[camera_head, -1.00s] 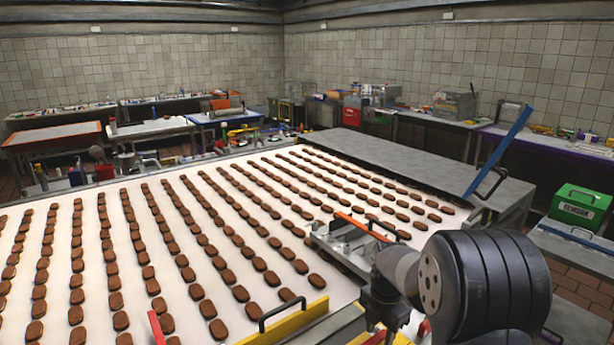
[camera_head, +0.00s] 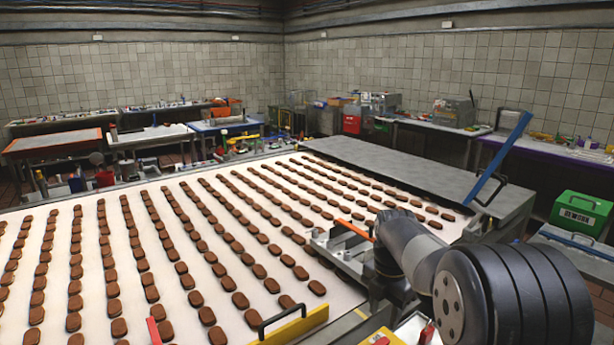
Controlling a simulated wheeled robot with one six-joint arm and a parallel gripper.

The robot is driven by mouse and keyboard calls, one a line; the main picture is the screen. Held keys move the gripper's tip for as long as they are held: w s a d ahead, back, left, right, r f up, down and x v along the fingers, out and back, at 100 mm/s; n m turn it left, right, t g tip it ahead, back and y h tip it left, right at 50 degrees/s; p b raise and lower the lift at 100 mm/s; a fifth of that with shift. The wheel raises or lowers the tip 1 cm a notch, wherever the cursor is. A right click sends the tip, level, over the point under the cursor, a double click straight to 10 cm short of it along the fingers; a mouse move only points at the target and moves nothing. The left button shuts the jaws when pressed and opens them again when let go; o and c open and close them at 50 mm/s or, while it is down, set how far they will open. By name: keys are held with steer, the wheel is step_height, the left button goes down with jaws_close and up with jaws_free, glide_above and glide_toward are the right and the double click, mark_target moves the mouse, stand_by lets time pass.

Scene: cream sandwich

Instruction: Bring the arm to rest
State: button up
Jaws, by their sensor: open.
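My arm (camera_head: 515,295) fills the lower right of the head view. Its thick dark ribbed link lies in front, with a pale disc on its near joint. A dark grey link reaches from there up and left over the metal fixture (camera_head: 345,250) at the belt's right edge. A black part of the arm hangs down beside that fixture. My gripper's fingertips are not visible; the arm itself hides what lies behind and below it.
A wide white belt (camera_head: 350,290) carries many rows of brown biscuits to the left. A yellow bar (camera_head: 295,325) with a black handle stands at its near edge. A grey cover (camera_head: 400,170), blue bar (camera_head: 503,157) and green box (camera_head: 580,212) lie beyond the arm.

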mark_target(383, 341)
step_height(383, 341, down, 8)
steer(key=shift+f+p, duration=0.25)
steer(key=shift+p, duration=0.1)
steer(key=shift+d+m, duration=0.15)
steer(key=shift+m, duration=0.15)
steer(key=shift+s+d+m, duration=0.15)
steer(key=shift+s+m, duration=0.2)
steer(key=shift+m, duration=0.25)
